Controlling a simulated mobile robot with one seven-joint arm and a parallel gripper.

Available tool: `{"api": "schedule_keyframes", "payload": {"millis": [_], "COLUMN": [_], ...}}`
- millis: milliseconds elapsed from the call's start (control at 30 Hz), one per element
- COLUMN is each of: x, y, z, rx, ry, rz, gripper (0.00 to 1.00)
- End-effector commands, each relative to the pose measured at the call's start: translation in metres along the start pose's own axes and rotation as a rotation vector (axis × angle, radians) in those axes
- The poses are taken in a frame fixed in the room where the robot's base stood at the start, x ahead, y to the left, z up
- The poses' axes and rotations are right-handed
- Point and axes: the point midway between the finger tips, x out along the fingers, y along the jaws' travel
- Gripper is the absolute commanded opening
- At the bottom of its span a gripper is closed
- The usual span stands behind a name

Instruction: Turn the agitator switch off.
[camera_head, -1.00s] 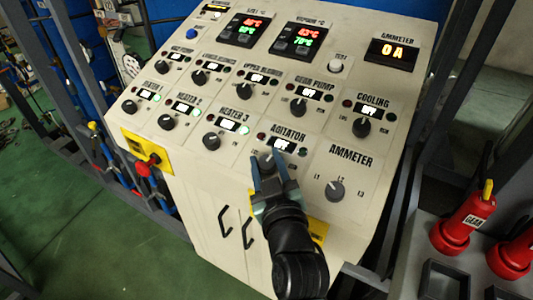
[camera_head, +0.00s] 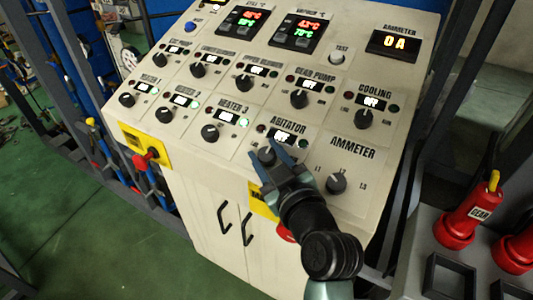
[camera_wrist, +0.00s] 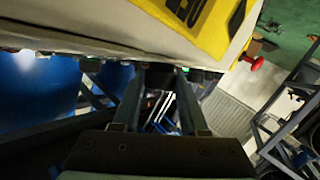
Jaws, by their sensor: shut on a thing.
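The agitator switch (camera_head: 267,156) is a dark round knob on the sloping cream control panel, under the AGITATOR label and a small lit display (camera_head: 281,135). My gripper (camera_head: 267,154) is at this knob, with one finger on each side, shut on it. The fingers hide part of the knob and its pointer, so its exact setting is unclear. In the wrist view the two fingers (camera_wrist: 159,82) reach toward the panel edge, with a dark shape between their tips.
The ammeter knob (camera_head: 336,183) is close on the right. The heater 3 knob (camera_head: 210,132) is on the left and the cooling knob (camera_head: 363,119) is up and right. A red knob on a yellow plate (camera_head: 131,142) is at the panel's lower left. Red gear-labelled handles (camera_head: 468,215) stand at right.

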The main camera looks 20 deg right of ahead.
Motion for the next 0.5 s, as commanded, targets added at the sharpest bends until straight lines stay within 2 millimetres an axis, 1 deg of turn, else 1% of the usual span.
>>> {"api": "schedule_keyframes", "payload": {"millis": [100,133,267,300,500], "x": [-0.0002,-0.0002,-0.0001,-0.0001,0.0000], "y": [0.0005,0.0005,0.0004,0.0003,0.0001], "z": [0.0020,0.0020,0.0017,0.0015,0.0008], "rx": [-0.003,-0.002,-0.002,-0.001,0.000], "ry": [-0.005,-0.005,-0.004,-0.004,-0.002], "rz": [0.001,0.001,0.001,0.001,0.001], "gripper": [0.00,0.44,0.68,0.73,0.73]}}
